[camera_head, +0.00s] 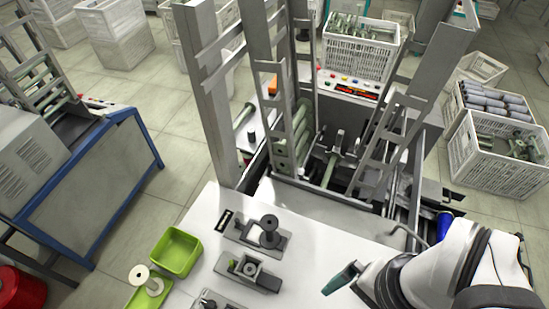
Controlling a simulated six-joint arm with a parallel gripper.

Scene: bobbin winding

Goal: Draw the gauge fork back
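My gripper (343,280) shows as a dark teal finger at the end of my white arm, over the right part of the white table (315,235). Only one finger shows clearly, so I cannot tell whether it is open or shut. It is apart from the small grey fixtures to its left. The far fixture (262,236) carries a dark spool (269,224) and a pale block. The middle fixture (249,271) has a square block with a round centre and a dark part at its right. A third fixture (213,302) is cut by the bottom edge. I cannot clearly make out which part is the gauge fork.
A green tray (176,249) and a pale spool (141,275) stand left of the fixtures. A bent grey rod (409,233) rises near my arm. The tall metal frame of the machine (213,95) stands behind the table. The table between fixtures and gripper is clear.

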